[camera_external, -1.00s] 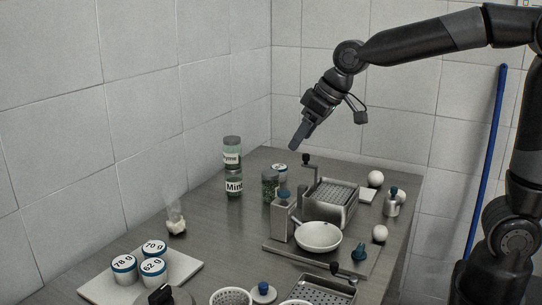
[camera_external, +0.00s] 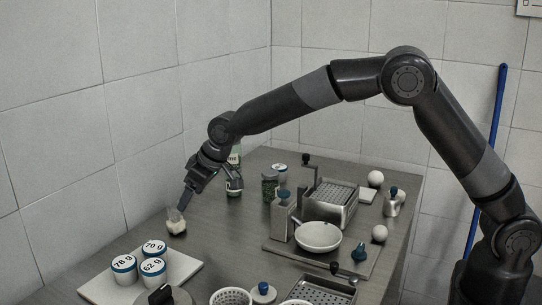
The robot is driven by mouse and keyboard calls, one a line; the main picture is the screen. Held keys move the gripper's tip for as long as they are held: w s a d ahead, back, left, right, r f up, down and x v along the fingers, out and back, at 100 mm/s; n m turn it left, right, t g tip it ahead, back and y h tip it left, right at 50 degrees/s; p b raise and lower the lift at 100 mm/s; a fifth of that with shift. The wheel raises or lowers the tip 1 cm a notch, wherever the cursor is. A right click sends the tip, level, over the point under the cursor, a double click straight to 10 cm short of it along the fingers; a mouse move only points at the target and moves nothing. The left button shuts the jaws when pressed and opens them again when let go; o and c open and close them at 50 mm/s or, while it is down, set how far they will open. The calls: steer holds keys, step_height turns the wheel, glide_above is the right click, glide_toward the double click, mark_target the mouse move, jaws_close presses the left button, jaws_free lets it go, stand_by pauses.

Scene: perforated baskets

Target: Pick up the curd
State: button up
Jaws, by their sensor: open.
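A small whitish lump, which looks like the curd (camera_external: 176,227), sits on the left part of the grey table, in what looks like a small clear container or bag. My gripper (camera_external: 184,203) is right above it, pointing down, with its fingertips at or just over the top of the clear part. I cannot tell whether they touch it. From this side the fingers overlap, so the gap between them is hidden. The curd rests on the table.
A white board (camera_external: 190,268) with several labelled jars (camera_external: 153,268) is in front of the curd. A metal perforated basket (camera_external: 331,205) and a white pan (camera_external: 318,236) are to the right. The tiled wall is close at left.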

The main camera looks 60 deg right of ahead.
mark_target(178, 218)
steer(key=x, duration=1)
steer(key=shift+w+f, duration=0.1)
steer(key=shift+w, duration=0.1)
steer(key=c, duration=1)
steer(key=shift+c, duration=0.4)
